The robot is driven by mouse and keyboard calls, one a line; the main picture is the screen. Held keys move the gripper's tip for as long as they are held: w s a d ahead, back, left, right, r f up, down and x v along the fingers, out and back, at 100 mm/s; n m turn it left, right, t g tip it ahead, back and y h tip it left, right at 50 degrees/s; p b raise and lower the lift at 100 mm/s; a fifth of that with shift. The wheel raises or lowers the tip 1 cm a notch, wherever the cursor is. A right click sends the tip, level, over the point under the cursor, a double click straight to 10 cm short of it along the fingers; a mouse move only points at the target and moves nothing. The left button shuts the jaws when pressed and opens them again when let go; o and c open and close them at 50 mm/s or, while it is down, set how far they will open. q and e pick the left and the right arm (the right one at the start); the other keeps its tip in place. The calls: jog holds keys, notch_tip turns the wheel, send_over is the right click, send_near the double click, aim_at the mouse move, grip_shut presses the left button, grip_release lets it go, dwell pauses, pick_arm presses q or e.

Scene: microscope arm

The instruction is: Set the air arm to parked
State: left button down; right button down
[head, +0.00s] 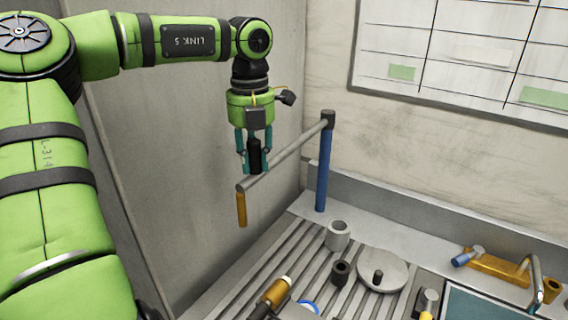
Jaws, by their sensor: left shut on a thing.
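The air arm (293,152) is a grey bar reaching out from the top of a blue upright post (322,172). A black joint (328,119) sits where bar and post meet. An orange-brown nozzle (241,209) hangs down from the bar's free end. My left gripper (253,166) points down over the bar near that end. Its teal fingers are shut on a black upright grip (254,153) on the bar, and partly hide it. The bar points left and toward me, close to the grey side panel. My right gripper is not in view.
A slatted bench top (262,264) lies below the arm. On it stand a grey cup (338,235), a dark small cup (340,272) and a round disc with a knob (382,271). A brass block (497,266) is at right. A wall chart (470,60) hangs behind.

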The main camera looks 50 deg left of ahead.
pick_arm(q)
jog(key=shift+s+a, duration=0.15)
jog(key=shift+a, duration=0.45)
jog(key=shift+d, duration=0.25)
jog(key=shift+a, duration=0.2)
jog(key=c, duration=1)
grip_release()
jog(key=shift+a, duration=0.1)
notch_tip(320, 180, up, 12)
jog(key=shift+s+a, duration=0.1)
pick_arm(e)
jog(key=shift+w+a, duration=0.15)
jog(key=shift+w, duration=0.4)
